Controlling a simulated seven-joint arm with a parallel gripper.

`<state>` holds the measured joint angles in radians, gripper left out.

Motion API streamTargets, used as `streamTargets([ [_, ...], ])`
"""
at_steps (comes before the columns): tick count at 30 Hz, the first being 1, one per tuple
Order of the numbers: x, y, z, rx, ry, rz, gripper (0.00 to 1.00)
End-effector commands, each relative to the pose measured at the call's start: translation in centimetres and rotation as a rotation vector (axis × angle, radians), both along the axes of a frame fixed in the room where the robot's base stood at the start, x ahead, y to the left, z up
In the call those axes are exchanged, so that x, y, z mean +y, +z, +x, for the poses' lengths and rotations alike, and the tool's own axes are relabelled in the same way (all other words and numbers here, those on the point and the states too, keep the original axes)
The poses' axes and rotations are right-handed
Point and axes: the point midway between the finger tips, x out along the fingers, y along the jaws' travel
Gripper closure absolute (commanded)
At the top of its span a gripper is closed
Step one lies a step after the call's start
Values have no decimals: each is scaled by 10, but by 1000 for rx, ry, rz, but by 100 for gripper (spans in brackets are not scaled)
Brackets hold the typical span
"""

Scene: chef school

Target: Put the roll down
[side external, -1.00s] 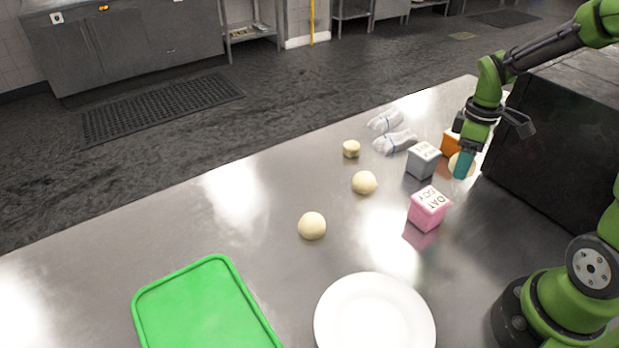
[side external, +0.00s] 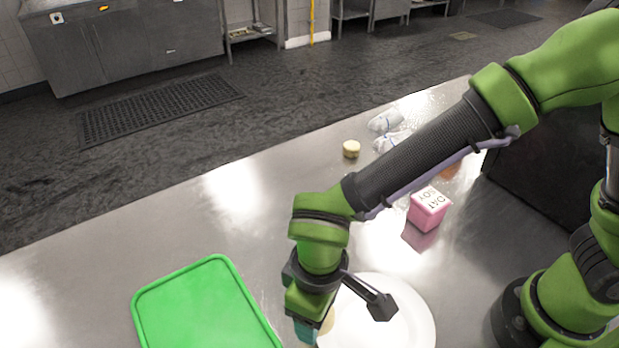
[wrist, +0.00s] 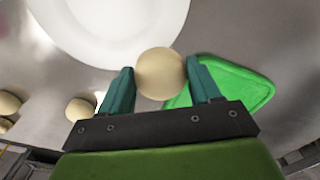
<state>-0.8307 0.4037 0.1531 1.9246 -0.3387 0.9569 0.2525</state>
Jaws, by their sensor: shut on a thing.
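My gripper (wrist: 160,85) is shut on a pale round roll (wrist: 160,73), one teal finger on each side of it. In the side external view my gripper (side external: 310,329) points down at the left edge of the white plate (side external: 405,310), between it and the green tray (side external: 205,300). Only a sliver of the held roll (side external: 327,321) shows there. In the wrist view the plate (wrist: 110,55) is just beyond the roll, and the tray (wrist: 250,88) is to the right. I cannot tell the roll's height above the surface.
Other pale rolls lie at the left of the wrist view, one here (wrist: 80,109). My arm hides the middle of the table in the side external view. A pink box (side external: 429,208), a small pale round item (side external: 351,149) and clear wrapped items (side external: 386,121) stand farther back.

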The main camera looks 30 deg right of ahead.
Motion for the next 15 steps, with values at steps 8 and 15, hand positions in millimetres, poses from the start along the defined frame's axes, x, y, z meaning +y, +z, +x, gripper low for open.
streamTargets([
  [8,36,-5,0,1,0,2,67],
  [15,83,-11,31,1,-1,2,67],
])
